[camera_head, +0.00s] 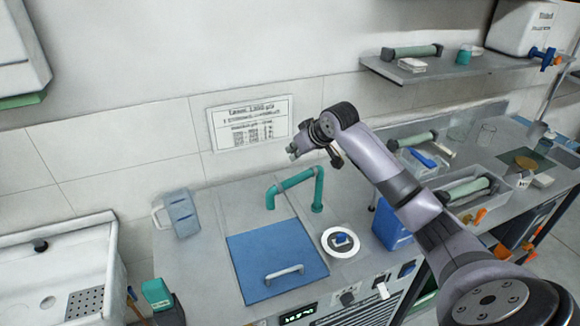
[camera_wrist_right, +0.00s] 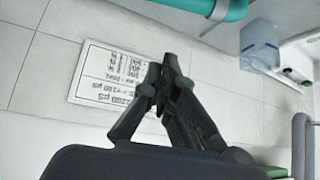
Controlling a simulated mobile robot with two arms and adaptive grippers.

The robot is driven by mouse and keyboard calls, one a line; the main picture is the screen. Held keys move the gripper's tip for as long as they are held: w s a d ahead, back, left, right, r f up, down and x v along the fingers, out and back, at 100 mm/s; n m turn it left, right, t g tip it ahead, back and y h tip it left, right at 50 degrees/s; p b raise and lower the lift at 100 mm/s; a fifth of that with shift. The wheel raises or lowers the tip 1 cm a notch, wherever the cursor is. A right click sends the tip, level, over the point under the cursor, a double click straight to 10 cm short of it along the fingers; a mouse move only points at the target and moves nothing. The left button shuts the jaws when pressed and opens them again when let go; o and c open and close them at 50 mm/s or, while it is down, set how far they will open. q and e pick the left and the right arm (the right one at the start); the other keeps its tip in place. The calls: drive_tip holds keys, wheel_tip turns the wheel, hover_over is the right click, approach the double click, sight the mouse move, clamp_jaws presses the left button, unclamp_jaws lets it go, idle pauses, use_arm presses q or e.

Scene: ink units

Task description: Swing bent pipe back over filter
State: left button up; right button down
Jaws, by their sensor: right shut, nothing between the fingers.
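The bent teal pipe (camera_head: 296,182) stands on the counter as an upside-down U. Its right leg reaches down beside a white ring-shaped dish, and its left end hangs behind the blue lid. In the right wrist view my gripper (camera_wrist_right: 160,72) shows closed fingers; a teal tube (camera_wrist_right: 180,8) crosses the top. My left gripper is not seen.
A blue lid with a handle (camera_head: 255,262) lies left of the dish. A blue box (camera_head: 391,228) stands right of it. A translucent jug (camera_head: 181,213) stands at left. My right arm passes above trays with cylinders (camera_head: 470,190). A shelf (camera_head: 440,73) is at upper right.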

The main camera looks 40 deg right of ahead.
drive_tip(key=p+x, duration=0.3)
drive_tip(key=x, duration=0.7)
drive_tip(key=s+p, duration=0.3)
drive_tip(key=s, duration=0.1)
drive_tip(key=shift+d+f, duration=0.1)
drive_tip(key=shift+f, duration=0.25)
drive_tip(key=shift+f, duration=0.1)
